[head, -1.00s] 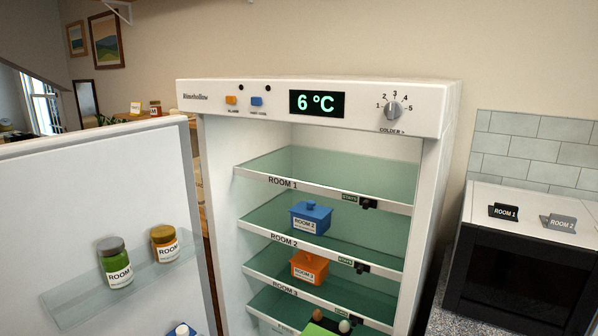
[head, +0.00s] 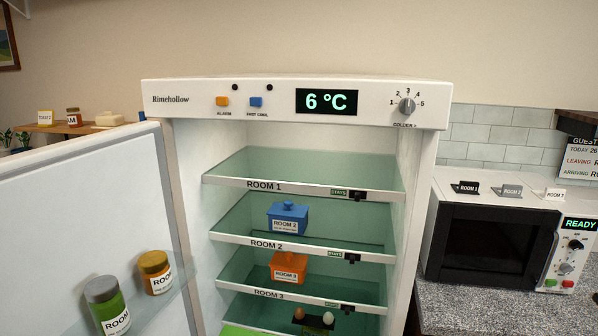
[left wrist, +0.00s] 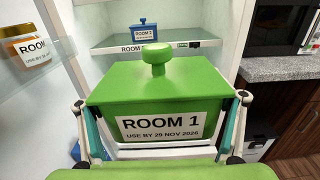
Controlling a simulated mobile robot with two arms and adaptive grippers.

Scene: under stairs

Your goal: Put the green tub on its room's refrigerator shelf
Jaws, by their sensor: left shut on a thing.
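The green tub (left wrist: 165,85) fills the middle of the left wrist view, upright, with a knobbed lid and a label reading ROOM 1, USE BY 29 NOV 2026. My left gripper (left wrist: 160,128) is shut on it, one finger at each side. In the head view only a green sliver (head: 250,330) shows at the bottom edge, likely the tub. The refrigerator (head: 155,118) stands open. Its top shelf, marked ROOM 1 (head: 300,192), is empty. My right gripper is not in view.
A blue tub (head: 288,218) sits on the ROOM 2 shelf and an orange tub (head: 288,268) on the ROOM 3 shelf. Eggs (head: 328,318) show lower. The open door (head: 90,210) at left holds jars (head: 155,270). A microwave (head: 490,245) stands at right.

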